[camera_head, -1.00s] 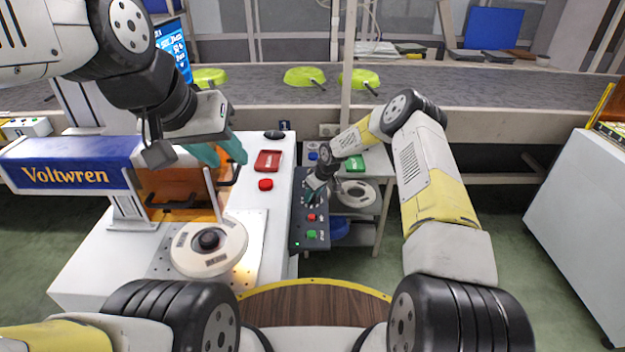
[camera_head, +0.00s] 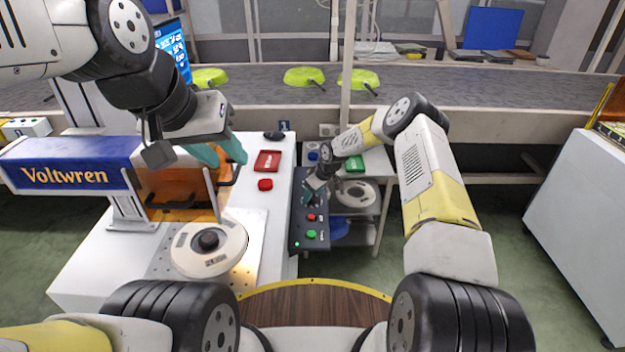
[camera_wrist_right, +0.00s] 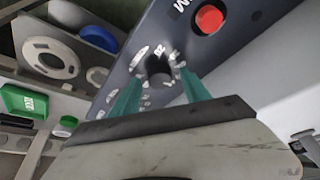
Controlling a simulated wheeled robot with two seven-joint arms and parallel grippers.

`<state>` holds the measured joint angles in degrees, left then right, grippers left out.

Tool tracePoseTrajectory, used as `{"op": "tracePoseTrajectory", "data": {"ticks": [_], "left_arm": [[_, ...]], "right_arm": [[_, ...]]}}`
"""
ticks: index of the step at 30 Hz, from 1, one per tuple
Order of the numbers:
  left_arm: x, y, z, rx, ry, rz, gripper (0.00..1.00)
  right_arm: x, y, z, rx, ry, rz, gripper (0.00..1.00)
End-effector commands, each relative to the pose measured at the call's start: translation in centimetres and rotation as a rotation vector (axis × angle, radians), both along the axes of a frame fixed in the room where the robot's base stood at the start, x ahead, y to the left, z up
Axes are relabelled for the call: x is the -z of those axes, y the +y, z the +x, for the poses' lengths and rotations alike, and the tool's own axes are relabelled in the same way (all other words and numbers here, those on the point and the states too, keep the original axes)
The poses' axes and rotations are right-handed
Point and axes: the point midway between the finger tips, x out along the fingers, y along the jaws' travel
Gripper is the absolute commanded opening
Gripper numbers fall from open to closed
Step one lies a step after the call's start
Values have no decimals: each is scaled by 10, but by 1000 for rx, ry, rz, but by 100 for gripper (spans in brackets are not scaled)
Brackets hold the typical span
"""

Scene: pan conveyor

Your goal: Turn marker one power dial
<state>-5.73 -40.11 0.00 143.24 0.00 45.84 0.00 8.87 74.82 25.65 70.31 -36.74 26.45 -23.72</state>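The dark control panel (camera_head: 297,226) lies beside the white table in the head view, with my right gripper (camera_head: 310,198) low over its middle. In the right wrist view, a dark round dial (camera_wrist_right: 158,69) with white markings around it sits on the panel (camera_wrist_right: 126,57). My right gripper (camera_wrist_right: 160,90) has its two teal fingers apart, one on each side of the dial; I cannot tell whether they touch it. The head view hides the dial behind the gripper. My left gripper (camera_head: 222,152) is open and empty above the table near the Voltwren machine.
The panel carries a red button (camera_head: 310,217) and a green button (camera_head: 311,235). The Voltwren machine (camera_head: 65,175) and a round white fixture (camera_head: 190,262) stand on the white table. Green pans (camera_head: 303,75) sit on the conveyor behind. A shelf with a green tray (camera_head: 355,163) is right of the panel.

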Motion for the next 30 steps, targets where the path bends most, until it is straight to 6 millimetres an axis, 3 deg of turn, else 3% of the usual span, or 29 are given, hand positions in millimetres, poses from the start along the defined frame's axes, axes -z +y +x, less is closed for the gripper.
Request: {"op": "tracePoseTrajectory", "data": {"ticks": [7,19,30], "left_arm": [[0,0,0,0,0,0,36],[0,0,0,0,0,0,36],[0,0,0,0,0,0,36]], "right_arm": [[-8,-3,-2,-1,-1,-1,55],[-65,-21,-17,1,-1,0,55],[-72,-23,-19,1,0,0,55]]}}
